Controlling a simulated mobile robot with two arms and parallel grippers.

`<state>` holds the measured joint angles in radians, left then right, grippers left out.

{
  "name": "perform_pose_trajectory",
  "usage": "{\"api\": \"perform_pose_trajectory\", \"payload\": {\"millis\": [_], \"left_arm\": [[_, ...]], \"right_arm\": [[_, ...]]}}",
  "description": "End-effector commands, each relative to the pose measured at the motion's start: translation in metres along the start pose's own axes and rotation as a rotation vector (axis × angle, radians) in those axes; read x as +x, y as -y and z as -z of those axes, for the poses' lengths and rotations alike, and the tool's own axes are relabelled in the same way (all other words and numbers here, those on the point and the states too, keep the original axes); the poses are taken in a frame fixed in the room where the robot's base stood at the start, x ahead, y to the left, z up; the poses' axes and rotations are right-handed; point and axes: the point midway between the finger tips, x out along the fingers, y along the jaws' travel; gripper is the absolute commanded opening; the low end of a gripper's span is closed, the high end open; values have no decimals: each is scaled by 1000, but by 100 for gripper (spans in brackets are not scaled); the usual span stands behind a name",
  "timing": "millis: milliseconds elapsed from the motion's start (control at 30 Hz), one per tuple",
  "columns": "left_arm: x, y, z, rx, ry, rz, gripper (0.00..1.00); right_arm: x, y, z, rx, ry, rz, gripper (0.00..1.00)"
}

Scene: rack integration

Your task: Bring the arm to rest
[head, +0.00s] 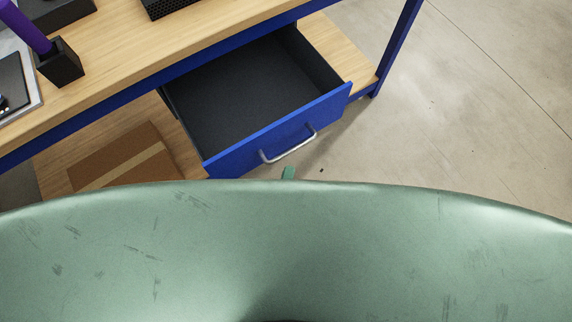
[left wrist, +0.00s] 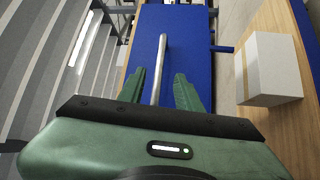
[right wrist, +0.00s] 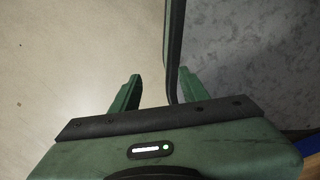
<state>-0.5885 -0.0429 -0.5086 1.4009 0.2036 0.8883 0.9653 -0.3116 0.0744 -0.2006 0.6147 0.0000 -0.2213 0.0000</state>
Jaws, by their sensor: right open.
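My left gripper (left wrist: 160,80) is open in the left wrist view. Its two green fingers stand apart, with the silver handle (left wrist: 157,70) of the blue drawer (left wrist: 178,45) running between them in the picture. I see no finger pressed on the handle. In the head view the drawer (head: 262,135) is pulled out and empty inside, with its handle (head: 288,148) on the front. My right gripper (right wrist: 160,85) is open in the right wrist view. It is hidden in the head view.
The blue-framed workbench (head: 150,62) has a black holder (head: 60,62) with a purple item on top. A cardboard box (head: 125,158) lies on the lower shelf. A dark bar (right wrist: 172,45) borders a grey surface by the right gripper. The floor (head: 470,100) at right is clear.

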Motion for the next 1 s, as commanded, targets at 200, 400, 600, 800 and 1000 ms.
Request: {"api": "perform_pose_trajectory", "payload": {"millis": [200,400,600,800,1000], "left_arm": [[0,0,0,0,0,0,34],[-1,3,-1,10,6,9,34],[-16,78,-7,228,145,193,34],[-80,212,11,624,452,532,34],[-179,313,62,933,821,848,34]], "right_arm": [[0,-4,24,0,-34,-5,45],[0,-5,20,-1,-29,-6,45],[-3,-7,9,-2,-14,-8,45],[-8,-8,8,-3,-11,-10,45],[-12,-8,9,-3,-12,-10,45]]}}
